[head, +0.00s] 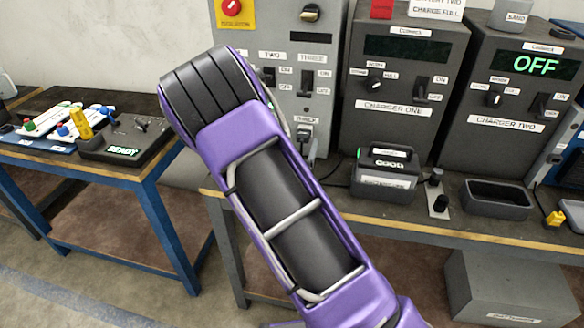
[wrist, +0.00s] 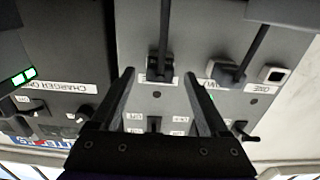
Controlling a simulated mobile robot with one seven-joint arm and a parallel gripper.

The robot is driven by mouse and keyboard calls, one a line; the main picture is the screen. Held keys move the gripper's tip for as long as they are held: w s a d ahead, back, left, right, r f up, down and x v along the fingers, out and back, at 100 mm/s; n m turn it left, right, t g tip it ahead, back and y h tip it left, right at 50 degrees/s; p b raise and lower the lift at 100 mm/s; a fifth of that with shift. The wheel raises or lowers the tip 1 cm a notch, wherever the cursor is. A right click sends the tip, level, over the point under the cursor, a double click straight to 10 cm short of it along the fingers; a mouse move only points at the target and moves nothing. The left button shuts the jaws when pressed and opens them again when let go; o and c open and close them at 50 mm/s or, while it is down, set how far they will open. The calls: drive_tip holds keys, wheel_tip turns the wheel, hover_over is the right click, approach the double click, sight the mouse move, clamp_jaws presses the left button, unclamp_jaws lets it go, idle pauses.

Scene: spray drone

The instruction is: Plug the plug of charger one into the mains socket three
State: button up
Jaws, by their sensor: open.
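The grey mains panel (head: 308,60) stands behind my arm, which hides part of it. In the upside-down wrist view, a black plug (wrist: 157,66) sits at the socket labelled three, its cable leading up out of the picture. I cannot trace that cable to a charger. My gripper (wrist: 159,74) is open, its fingertips either side of the plug in the picture, apart from it. My gripper is hidden in the head view. Charger one (head: 393,125) is a dark box with a blank display, right of the panel.
Another plug (wrist: 229,72) is at socket two; socket one (wrist: 273,75) looks empty. Charger two (head: 512,100) shows OFF. A battery (head: 386,174) and an empty tray (head: 497,199) stand on the bench. A blue table (head: 150,175) with a READY box (head: 127,140) is left.

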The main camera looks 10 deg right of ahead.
drive_tip(key=v, duration=1.5)
drive_tip(key=shift+w, duration=0.1)
